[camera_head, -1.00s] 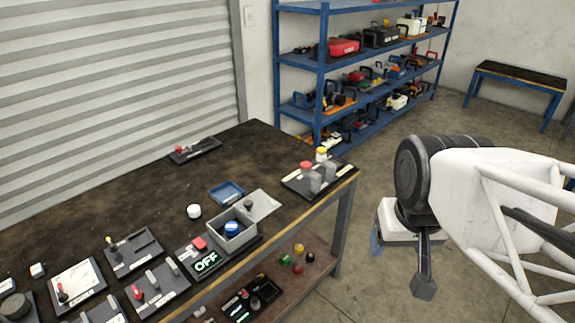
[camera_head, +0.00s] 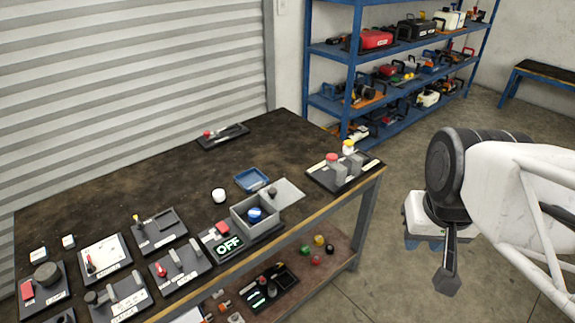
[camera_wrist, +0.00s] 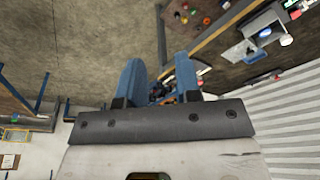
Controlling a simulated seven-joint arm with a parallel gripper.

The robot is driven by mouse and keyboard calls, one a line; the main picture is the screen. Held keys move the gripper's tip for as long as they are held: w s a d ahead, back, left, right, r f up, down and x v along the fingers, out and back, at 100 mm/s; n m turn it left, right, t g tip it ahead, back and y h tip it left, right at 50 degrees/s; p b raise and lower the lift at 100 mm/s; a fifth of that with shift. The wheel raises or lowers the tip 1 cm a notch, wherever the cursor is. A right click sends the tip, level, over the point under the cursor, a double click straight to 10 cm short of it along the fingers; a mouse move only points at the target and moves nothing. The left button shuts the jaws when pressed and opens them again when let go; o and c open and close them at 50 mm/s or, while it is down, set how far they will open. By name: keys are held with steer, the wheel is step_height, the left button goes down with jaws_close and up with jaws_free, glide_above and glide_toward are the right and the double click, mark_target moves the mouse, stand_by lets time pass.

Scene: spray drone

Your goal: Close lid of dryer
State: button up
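The dryer is a grey open-topped box (camera_head: 240,219) on a dark base, near the table's front edge. A blue round item (camera_head: 255,214) sits inside. Its light grey lid (camera_head: 289,192) with a dark knob stands open, lying out to the box's right. A green "OFF" display (camera_head: 229,244) and a red button (camera_head: 222,228) are on the base. The lid also shows in the wrist view (camera_wrist: 237,53), at upper right. My gripper (camera_wrist: 158,62) has two blue fingers spread apart with nothing between them. It points down beyond the table's right side, well away from the dryer.
A blue tray (camera_head: 252,180) and a white round piece (camera_head: 218,195) lie behind the dryer. A panel with red and yellow-topped posts (camera_head: 345,172) stands at the table's right corner. Several switch panels fill the left front. Blue shelves (camera_head: 350,95) stand behind; floor right of the table is clear.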

steer(key=shift+w+a+r, duration=0.1)
steer(key=shift+w+r, duration=0.05)
steer(key=shift+w, duration=0.25)
steer(key=shift+c, duration=1.1)
steer(key=shift+m+g+y, duration=0.4)
steer(key=shift+m+g, duration=0.4)
steer(key=shift+m, duration=0.1)
steer(key=w+a, duration=0.1)
steer(key=w, duration=0.3)
steer(key=w+a+r, duration=0.1)
steer(key=w, duration=0.3)
steer(key=w+a, duration=0.1)
steer(key=w, duration=0.3)
steer(key=shift+a+r, duration=0.35)
steer(key=shift+a, duration=0.05)
jaws_close()
steer(key=w+a+f+m+g, duration=0.1)
steer(key=w+a+f, duration=0.4)
steer(key=w, duration=0.5)
steer(key=w+a+f+m+g+y, duration=0.1)
steer(key=w+a+f+m+g, duration=0.1)
steer(key=w+a+f, duration=0.3)
steer(key=w+a+f+m+g, duration=0.1)
steer(key=w+a+f, duration=0.4)
steer(key=w, duration=1.2)
steer(key=a, duration=0.4)
steer(key=shift+w+a+f+g+y, duration=0.25)
steer(key=shift+a+f+g+y, duration=0.05)
steer(key=shift+a+f+g, duration=0.1)
